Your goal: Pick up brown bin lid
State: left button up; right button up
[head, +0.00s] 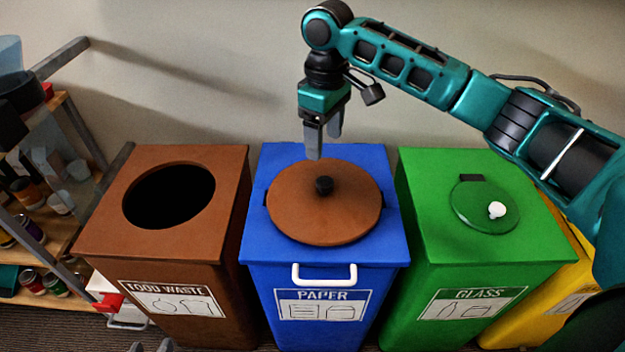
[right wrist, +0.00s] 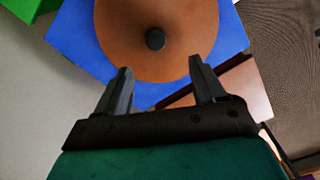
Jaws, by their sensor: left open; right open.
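The brown bin lid (head: 300,215) is a round disc with a black knob (head: 324,185). It lies on top of the blue PAPER bin (head: 377,241). The lid (right wrist: 120,40) and its knob (right wrist: 155,39) also show in the right wrist view, beyond the fingertips. My right gripper (head: 324,146) is open and empty, pointing down above the back edge of the blue bin, apart from the lid; its two fingers (right wrist: 159,66) are spread in the right wrist view. Only the tips of my left gripper (head: 151,346) show at the bottom left; they are apart and empty.
The brown FOOD WASTE bin (head: 220,215) has an uncovered round opening (head: 168,195). The green GLASS bin (head: 420,190) has a green lid (head: 470,210) with a white knob. A yellow bin (head: 535,305) stands at right, partly hidden. A shelf (head: 75,190) with jars is at left.

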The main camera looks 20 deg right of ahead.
jog(key=b, duration=0.2)
send_over(325, 181)
jog(key=f, duration=0.7)
jog(key=shift+a, duration=0.2)
jog(key=f+b, duration=0.1)
jog(key=f, duration=0.2)
jog(key=f+b, duration=0.1)
jog(key=f, duration=0.1)
jog(key=shift+d+f, duration=0.2)
jog(key=shift+f, duration=0.2)
jog(key=shift+c, duration=0.5)
jog(key=shift+r, duration=0.1)
jog(key=c, duration=1.1)
